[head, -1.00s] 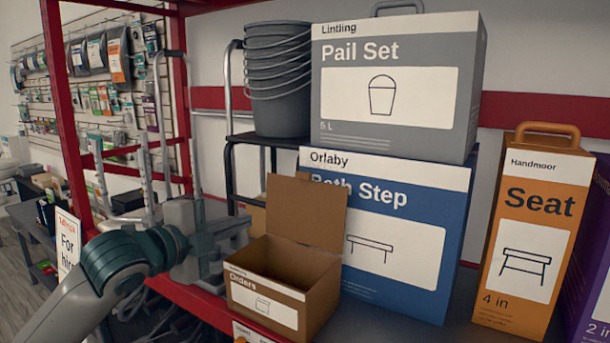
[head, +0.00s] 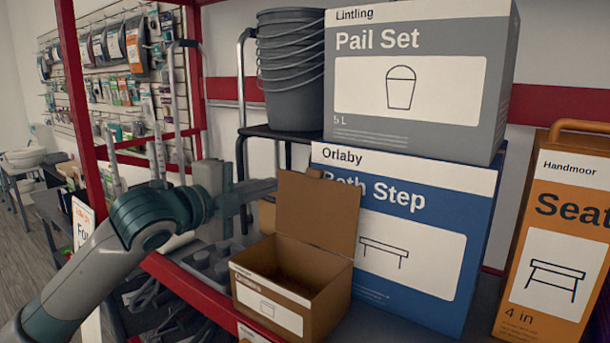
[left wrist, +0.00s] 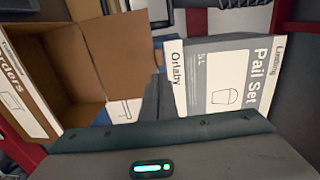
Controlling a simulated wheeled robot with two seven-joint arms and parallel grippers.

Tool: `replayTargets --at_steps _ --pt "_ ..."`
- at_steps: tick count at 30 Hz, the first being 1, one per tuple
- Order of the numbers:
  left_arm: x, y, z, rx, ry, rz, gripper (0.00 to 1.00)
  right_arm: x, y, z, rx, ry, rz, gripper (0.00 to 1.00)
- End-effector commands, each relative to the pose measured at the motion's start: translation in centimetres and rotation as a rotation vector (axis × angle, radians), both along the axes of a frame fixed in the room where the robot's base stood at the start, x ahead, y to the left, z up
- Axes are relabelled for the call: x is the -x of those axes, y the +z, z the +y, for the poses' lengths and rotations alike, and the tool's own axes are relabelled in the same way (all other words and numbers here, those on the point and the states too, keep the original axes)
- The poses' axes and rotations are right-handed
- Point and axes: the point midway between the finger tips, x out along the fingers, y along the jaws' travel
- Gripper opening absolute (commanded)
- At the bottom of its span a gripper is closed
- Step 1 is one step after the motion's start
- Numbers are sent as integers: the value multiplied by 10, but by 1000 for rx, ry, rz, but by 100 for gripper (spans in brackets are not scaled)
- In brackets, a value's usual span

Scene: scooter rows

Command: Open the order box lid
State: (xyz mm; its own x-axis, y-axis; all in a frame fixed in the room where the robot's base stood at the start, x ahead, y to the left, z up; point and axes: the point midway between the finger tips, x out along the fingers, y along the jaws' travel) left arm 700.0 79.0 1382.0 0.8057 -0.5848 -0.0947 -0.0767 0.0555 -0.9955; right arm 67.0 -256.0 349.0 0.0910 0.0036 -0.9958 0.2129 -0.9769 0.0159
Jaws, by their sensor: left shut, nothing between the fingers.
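The order box (head: 268,310) is an open-topped brown cardboard box with a white label, standing on the shelf. Its lid (head: 318,212) stands up at the back, so the dark inside shows. In the left wrist view the box (left wrist: 40,75) is at the left, with its raised lid (left wrist: 118,48) beside it. My left gripper (head: 265,187) is shut and empty, above the box's left side. Its tips reach the lid's left edge in the picture; I cannot tell whether they touch it. My right gripper is not in view.
A blue Bath Step box (head: 420,250) stands close behind the lid, with a grey Pail Set box (head: 415,125) on it. An orange Seat box (head: 560,240) stands at the right. Grey pails (head: 290,80) and a red post (head: 78,90) are at the left.

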Motion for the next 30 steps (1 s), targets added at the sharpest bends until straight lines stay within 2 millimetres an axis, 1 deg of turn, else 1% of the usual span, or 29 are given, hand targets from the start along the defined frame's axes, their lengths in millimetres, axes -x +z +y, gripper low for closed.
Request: replayTargets --at_steps 5,18,21,24,30 --pt "-16 1 -13 1 -2 4 0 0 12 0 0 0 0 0" --pt "-77 -5 -58 1 -1 3 0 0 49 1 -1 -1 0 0" --pt "-88 -7 -65 2 -1 5 0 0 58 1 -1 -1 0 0" --pt "-96 -9 -71 1 -1 3 0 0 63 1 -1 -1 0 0" --pt "-105 -12 -76 -1 0 2 0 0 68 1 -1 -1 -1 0"
